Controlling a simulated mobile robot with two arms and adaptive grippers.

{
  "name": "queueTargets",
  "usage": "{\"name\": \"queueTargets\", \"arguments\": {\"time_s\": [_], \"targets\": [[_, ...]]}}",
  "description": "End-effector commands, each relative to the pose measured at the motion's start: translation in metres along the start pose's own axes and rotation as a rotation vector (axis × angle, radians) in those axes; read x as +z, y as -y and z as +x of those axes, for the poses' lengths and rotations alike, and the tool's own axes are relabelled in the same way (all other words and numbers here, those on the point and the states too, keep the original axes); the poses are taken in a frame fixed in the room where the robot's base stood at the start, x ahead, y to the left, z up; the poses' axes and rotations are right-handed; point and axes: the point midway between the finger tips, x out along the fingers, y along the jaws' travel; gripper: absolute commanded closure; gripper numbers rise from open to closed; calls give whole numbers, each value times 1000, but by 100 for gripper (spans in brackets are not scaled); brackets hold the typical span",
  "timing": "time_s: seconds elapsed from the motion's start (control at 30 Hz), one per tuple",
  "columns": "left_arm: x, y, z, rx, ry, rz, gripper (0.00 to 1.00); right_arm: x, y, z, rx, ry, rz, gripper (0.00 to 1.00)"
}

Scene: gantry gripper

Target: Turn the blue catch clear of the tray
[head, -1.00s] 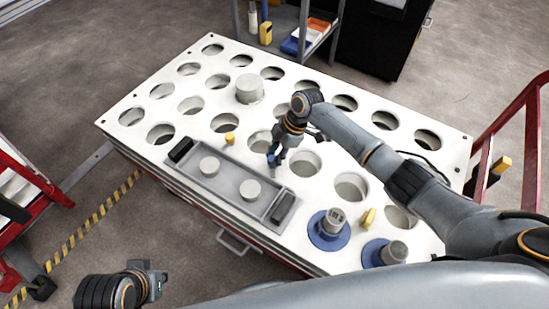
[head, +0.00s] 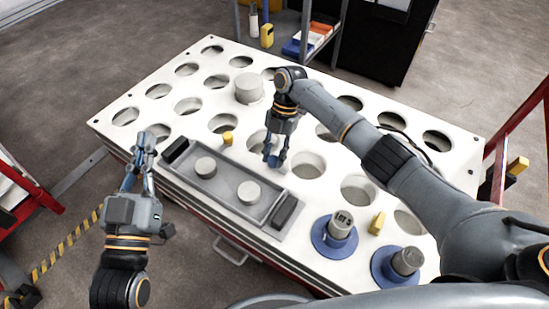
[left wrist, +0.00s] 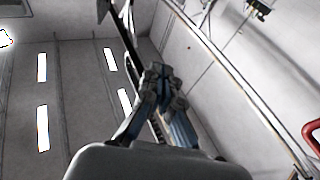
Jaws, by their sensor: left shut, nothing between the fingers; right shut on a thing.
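The grey tray (head: 218,196) lies on the white table, with two pale round discs in it. My right gripper (head: 272,162) points down at the tray's far long side, right of its middle. It is shut on a small blue piece, apparently the blue catch, which the fingers mostly hide; I cannot tell how the catch is turned relative to the tray's rim. My left gripper (head: 147,138) is shut and empty, beyond the table's left front edge and left of the tray. Its closed fingers also show in the left wrist view (left wrist: 160,85).
A yellow catch (head: 227,138) stands at the tray's far side, another yellow piece (head: 377,223) at right. Two blue-flanged grey posts (head: 340,226) stand at the front right. A round white plug (head: 248,88) sits further back. The white table (head: 300,98) has many holes.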

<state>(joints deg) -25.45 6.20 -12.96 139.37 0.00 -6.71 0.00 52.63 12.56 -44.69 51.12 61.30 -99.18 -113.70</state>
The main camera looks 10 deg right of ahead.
Motion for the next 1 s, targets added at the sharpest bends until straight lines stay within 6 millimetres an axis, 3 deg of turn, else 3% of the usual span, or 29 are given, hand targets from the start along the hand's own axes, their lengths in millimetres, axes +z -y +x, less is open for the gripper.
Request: {"name": "queueTargets", "arguments": {"time_s": [0.2, 0.33, 0.87, 0.9, 1.0], "targets": [[-32, -4, -2, 10, -189, -7, 100, 0, -1, 2, -36, 0, -87, 100], [-43, -6, -4, 12, -250, -9, 100, 0, -1, 1, -47, 0, -115, 100], [-50, -6, -6, 14, -287, -11, 100, 0, -1, 1, -56, 0, -133, 100], [-50, -6, -6, 14, -287, -11, 100, 0, -1, 1, -56, 0, -133, 62], [-50, -6, -6, 14, -287, -11, 100, 0, -1, 1, -55, 0, -132, 48]]}}
